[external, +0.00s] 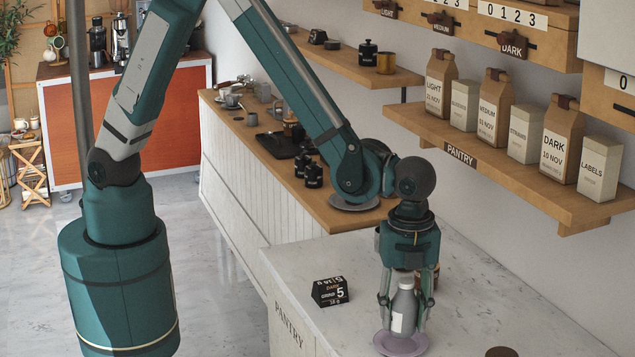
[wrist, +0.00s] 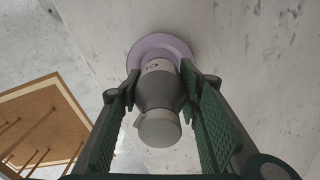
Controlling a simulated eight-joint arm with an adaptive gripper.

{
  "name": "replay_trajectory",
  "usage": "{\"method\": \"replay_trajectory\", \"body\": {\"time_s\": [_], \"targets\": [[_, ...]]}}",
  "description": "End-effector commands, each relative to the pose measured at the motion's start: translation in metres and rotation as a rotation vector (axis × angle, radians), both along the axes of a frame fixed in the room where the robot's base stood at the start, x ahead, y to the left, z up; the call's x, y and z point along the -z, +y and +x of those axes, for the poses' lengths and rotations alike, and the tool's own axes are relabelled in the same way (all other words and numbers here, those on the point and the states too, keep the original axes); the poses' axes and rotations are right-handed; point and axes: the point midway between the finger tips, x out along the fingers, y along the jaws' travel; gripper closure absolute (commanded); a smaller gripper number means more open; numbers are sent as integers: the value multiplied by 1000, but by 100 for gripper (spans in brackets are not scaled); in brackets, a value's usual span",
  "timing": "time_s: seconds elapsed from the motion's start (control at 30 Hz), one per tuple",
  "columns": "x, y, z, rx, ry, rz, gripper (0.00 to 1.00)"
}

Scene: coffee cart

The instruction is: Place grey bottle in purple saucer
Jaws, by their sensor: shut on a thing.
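The grey bottle (external: 404,308) has a pale label and is upright between the fingers of my gripper (external: 403,314). The purple saucer (external: 401,345) lies on the pale counter directly beneath the bottle. In the wrist view, the green fingers of my gripper (wrist: 160,92) are shut on the grey bottle (wrist: 157,95) from both sides. The purple saucer (wrist: 140,52) shows around the bottle's far end there. The bottle's base is over the saucer; I cannot tell whether it touches it. A finger hides part of the bottle in the external view.
A black block with numbers (external: 330,291) stands left of the saucer. A brownish item stands behind my gripper. The pantry shelf (external: 480,160) holds bags and boxes.

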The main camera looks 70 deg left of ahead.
Motion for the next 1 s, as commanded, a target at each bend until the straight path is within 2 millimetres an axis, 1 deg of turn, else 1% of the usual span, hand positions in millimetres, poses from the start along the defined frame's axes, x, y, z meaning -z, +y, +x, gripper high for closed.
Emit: {"method": "replay_trajectory", "body": {"time_s": [0.1, 0.3, 0.87, 0.9, 1.0], "targets": [[12, 0, 0, 0, 0, 0, 83], [29, 0, 0, 0, 0, 0, 83], [36, 0, 0, 0, 0, 0, 83], [35, 0, 0, 0, 0, 0, 62], [35, 0, 0, 0, 0, 0, 51]]}}
